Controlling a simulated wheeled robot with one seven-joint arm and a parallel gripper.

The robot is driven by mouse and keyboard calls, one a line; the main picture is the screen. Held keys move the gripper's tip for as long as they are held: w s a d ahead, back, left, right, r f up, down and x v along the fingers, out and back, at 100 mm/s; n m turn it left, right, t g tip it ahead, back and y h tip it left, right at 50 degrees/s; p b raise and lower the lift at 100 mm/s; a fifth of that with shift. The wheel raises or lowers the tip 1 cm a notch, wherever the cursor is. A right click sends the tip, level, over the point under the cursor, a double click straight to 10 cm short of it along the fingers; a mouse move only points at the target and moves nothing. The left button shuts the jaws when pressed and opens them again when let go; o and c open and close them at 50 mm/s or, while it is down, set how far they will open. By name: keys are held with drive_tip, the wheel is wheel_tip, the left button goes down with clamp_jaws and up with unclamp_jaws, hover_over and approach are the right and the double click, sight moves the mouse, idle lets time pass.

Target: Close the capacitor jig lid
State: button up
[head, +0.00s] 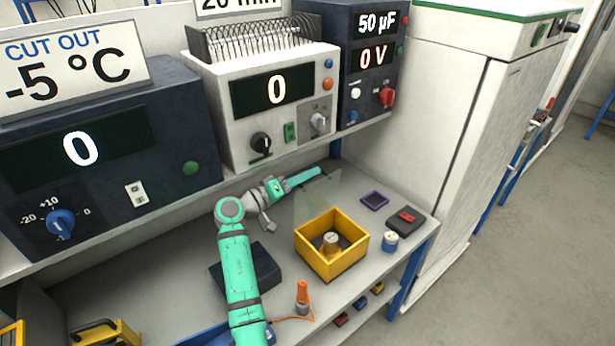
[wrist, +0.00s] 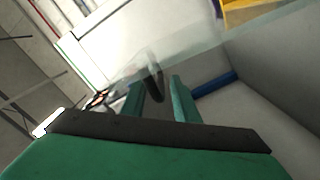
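The capacitor jig is a yellow open-topped box (head: 331,262) on the bench, with a pale round capacitor (head: 331,240) inside. Its clear lid (head: 322,194) stands raised at the back edge of the box. My gripper (head: 318,172) is behind and above the lid, near its upper edge; contact cannot be told. In the wrist view, my gripper (wrist: 158,103) has its two teal fingers apart, with a dark curved piece (wrist: 153,78) showing beyond or between them. Part of the yellow box also shows there at the top (wrist: 240,12).
A dark red-buttoned box (head: 406,219), a blue-and-white cylinder (head: 390,242) and a purple-rimmed tray (head: 374,201) lie right of the jig. An orange-topped probe (head: 302,294) stands in front. Instruments, including a white meter (head: 220,90), line the shelf behind, close above my arm.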

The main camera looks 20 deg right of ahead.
clamp_jaws()
drive_tip(key=shift+f, duration=0.1)
